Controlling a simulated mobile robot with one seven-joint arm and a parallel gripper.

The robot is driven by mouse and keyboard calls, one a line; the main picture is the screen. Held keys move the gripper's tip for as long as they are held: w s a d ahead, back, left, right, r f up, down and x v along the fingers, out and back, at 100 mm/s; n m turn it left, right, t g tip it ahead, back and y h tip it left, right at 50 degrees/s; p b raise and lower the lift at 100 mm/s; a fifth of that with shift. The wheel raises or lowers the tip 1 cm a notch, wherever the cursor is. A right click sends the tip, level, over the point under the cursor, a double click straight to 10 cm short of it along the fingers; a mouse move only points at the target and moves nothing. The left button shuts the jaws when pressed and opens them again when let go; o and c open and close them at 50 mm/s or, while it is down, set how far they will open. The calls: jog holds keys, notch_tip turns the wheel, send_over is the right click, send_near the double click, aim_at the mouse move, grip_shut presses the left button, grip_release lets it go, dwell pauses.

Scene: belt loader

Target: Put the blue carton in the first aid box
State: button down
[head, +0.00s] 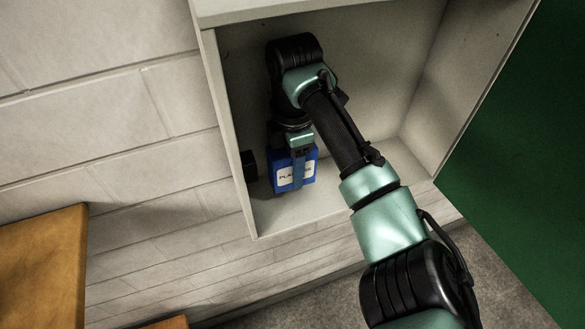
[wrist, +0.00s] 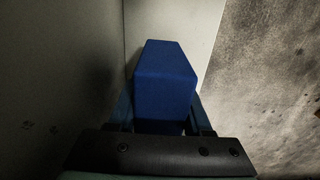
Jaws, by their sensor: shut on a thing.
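The blue carton (head: 309,172) with a white label is inside the open first aid box (head: 222,105), a pale wall cabinet, near its lower left corner. My gripper (head: 298,172) points down and is shut on the carton, with a finger across its label side. In the wrist view the blue carton (wrist: 165,85) stands between the two fingers of my gripper (wrist: 165,112), close to a pale wall of the box. The carton looks to be at or just above the box floor; I cannot tell whether it touches.
A green panel (head: 510,150) stands to the right of the box. A small black object (head: 248,164) is at the box's left wall. The box floor (head: 355,180) right of the carton is clear. A wooden piece (head: 45,265) is at lower left, by a pale block wall (head: 110,120).

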aim_at(280, 162)
jog(key=shift+f+p, duration=0.4)
jog(key=shift+f, duration=0.3)
jog(key=shift+w+a+f+p, duration=0.1)
jog(key=shift+w+f+p, duration=0.1)
jog(key=shift+f+p, duration=0.4)
jog(key=shift+f, duration=0.15)
jog(key=shift+f, duration=0.1)
jog(key=shift+f+b, duration=0.15)
jog(key=shift+b, duration=0.15)
jog(key=shift+c, duration=1.7)
grip_release()
jog(key=shift+r+b, duration=1.35)
jog(key=shift+r, duration=2.7)
